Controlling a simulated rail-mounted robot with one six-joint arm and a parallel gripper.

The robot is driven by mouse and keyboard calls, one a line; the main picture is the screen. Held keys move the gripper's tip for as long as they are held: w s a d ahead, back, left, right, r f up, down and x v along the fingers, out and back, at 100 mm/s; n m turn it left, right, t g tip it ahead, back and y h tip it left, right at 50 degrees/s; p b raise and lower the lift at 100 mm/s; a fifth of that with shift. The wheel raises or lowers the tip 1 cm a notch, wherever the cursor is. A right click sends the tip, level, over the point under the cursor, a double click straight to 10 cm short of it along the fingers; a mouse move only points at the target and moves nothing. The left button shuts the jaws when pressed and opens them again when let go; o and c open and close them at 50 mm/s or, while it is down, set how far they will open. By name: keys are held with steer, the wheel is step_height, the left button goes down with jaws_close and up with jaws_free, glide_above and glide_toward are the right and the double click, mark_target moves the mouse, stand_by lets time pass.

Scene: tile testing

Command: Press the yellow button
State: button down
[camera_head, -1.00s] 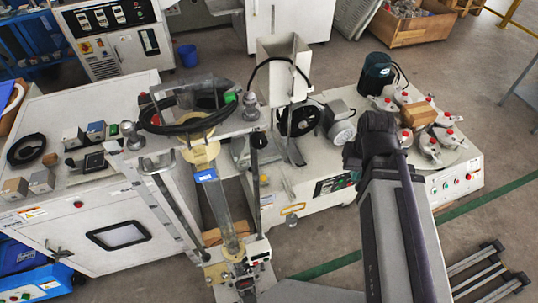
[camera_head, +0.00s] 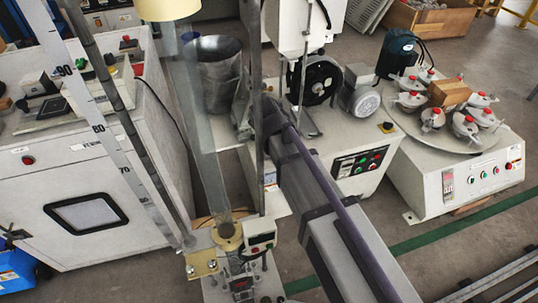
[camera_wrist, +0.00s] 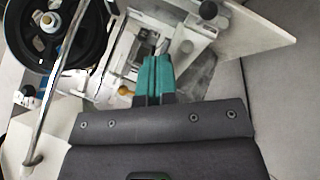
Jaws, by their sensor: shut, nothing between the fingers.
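My gripper (camera_wrist: 155,75) shows in the wrist view as two teal fingers, shut with nothing between them. They point at a pale metal fixture (camera_wrist: 118,85). A small yellow-orange knob (camera_wrist: 125,91) sits just left of the fingers, apart from them; I cannot tell if it is the yellow button. In the head view my arm reaches up and left to the white machine (camera_head: 340,190), and its fingertips are hidden. A small yellow square with a dark centre (camera_head: 387,127) is on that machine's top, right of the motor; whether it is a button is unclear.
A black wheel (camera_wrist: 68,30) and bent metal rod (camera_wrist: 62,85) are close left of my gripper. A grey motor (camera_head: 361,92) stands on the machine. A tall clear tube (camera_head: 210,140) stands left of my arm. A round clamp table (camera_head: 440,125) is at right.

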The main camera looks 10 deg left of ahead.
steer(key=shift+w+a+r+n+t+y, duration=0.2)
steer(key=shift+w+r+n+t+y, duration=0.1)
steer(key=shift+r, duration=0.1)
step_height(320, 180, down, 9)
steer(key=b, duration=0.9)
stand_by(1.5)
steer(key=shift+f+b, duration=0.3)
steer(key=shift+f, duration=0.05)
